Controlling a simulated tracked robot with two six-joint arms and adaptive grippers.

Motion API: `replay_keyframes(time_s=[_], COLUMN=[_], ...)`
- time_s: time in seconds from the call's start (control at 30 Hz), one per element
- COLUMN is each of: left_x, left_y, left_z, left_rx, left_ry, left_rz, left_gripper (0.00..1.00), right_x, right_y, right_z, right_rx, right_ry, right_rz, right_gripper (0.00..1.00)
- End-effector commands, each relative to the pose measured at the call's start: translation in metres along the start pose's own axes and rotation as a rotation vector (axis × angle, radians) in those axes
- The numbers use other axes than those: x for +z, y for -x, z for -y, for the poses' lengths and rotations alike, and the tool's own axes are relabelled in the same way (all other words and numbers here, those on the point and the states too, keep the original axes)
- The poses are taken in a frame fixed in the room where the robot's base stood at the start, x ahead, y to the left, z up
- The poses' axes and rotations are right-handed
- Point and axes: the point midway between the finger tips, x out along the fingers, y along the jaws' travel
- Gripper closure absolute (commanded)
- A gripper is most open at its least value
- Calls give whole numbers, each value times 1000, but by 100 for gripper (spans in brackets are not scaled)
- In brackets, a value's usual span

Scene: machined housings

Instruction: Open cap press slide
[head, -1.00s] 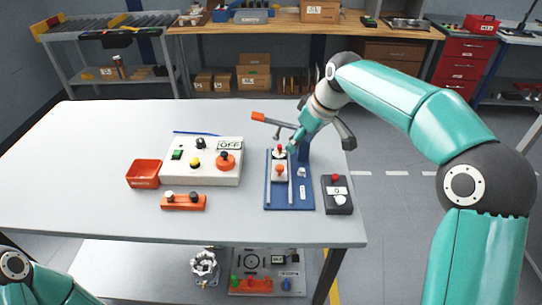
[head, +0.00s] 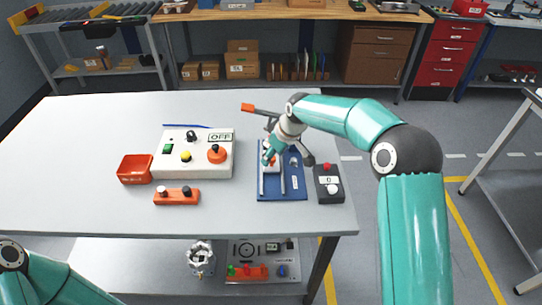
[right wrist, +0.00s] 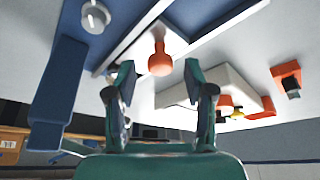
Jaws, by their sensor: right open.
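The cap press has a blue base (head: 293,191) with pale rails and stands near the table's right end. Its lever has an orange handle (head: 248,107) pointing left. My right gripper (head: 266,157) is over the far part of the press and hides much of the slide. In the right wrist view the slide's orange knob (right wrist: 160,58) stands on a white block. The open fingers of my right gripper (right wrist: 157,78) are either side of the knob's line, with visible gaps; I see no contact. Of my left arm only a link shows at the lower left; its gripper is outside the view.
A white control box (head: 220,168) stands left of the press, with a red bin (head: 135,169) and an orange button block (head: 176,196) nearby. A dark button box (head: 329,190) is close on the press's right. The table's left part is clear.

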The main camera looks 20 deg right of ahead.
Motion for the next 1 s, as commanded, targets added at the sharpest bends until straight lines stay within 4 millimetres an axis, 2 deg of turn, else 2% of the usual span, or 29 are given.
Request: replay_keyframes(time_s=[0.2,0.53,0.87,1.0], left_x=[0,0,0,0], left_y=[4,4,4,4], left_z=[-2,-1,-1,-1], left_rx=[0,0,0,0], left_ry=[0,0,0,0], left_rz=[0,0,0,0], left_gripper=[100,100,100,100], right_x=[0,-1,-1,-1], right_y=[-20,-24,-23,-23], right_z=[0,0,0,0], right_rx=[0,1,1,1], right_ry=[0,1,1,1], right_rz=[0,-1,-1,-1], right_gripper=[47,47,100,100])
